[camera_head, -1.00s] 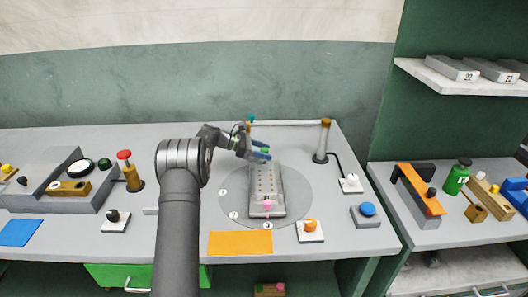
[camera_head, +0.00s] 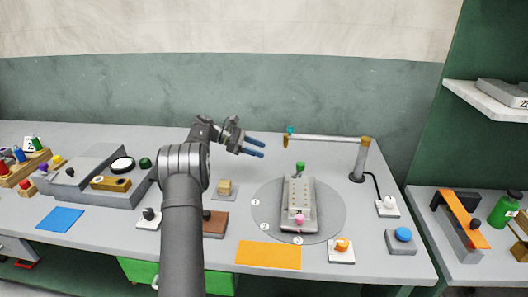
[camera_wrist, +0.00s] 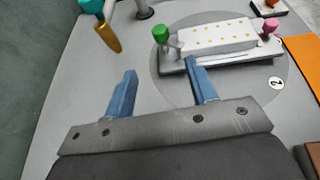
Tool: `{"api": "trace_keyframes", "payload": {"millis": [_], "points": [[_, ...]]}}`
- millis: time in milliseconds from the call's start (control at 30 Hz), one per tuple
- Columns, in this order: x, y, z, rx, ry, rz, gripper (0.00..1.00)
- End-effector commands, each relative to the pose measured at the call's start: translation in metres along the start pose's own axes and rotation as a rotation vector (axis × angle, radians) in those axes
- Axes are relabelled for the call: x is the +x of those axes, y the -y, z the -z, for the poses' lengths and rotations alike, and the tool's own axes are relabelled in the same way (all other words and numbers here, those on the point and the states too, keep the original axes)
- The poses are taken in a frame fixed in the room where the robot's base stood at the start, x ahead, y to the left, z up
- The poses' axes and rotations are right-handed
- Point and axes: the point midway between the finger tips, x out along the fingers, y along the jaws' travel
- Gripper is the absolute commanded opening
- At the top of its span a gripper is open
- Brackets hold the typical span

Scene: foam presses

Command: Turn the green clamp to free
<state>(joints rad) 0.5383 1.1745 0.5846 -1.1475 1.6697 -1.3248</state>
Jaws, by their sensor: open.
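The green clamp (camera_head: 300,167) is a round green knob at the far end of a pale plate fixture (camera_head: 299,198) with small yellow dots. In the wrist view the green knob (camera_wrist: 160,33) sits on a short grey post at the left end of the fixture. A pink-knobbed clamp (camera_head: 299,221) is at the near end; it also shows in the wrist view (camera_wrist: 270,26). My gripper (camera_head: 263,149) is open and empty, its blue fingers left of the green clamp and apart from it. In the wrist view its fingertips (camera_wrist: 160,68) lie below the green knob.
The fixture stands on a round grey disc (camera_head: 265,222) with numbered marks. A post with a horizontal bar (camera_head: 328,138) and teal tip reaches over behind the green clamp. An orange mat (camera_head: 268,255), an orange knob (camera_head: 342,244) and a blue button (camera_head: 403,235) lie nearer.

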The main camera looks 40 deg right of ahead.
Motion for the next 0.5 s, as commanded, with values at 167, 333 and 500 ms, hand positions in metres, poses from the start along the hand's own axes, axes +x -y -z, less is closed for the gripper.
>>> {"api": "trace_keyframes", "payload": {"millis": [167,333,500], "points": [[-0.0005,0.0000,0.0001,0.000,0.000,0.000,0.52],[-0.0001,0.0005,-0.0011,-0.002,0.002,-0.009,0.52],[0.0029,0.0082,-0.0092,-0.027,0.018,-0.080,0.52]]}}
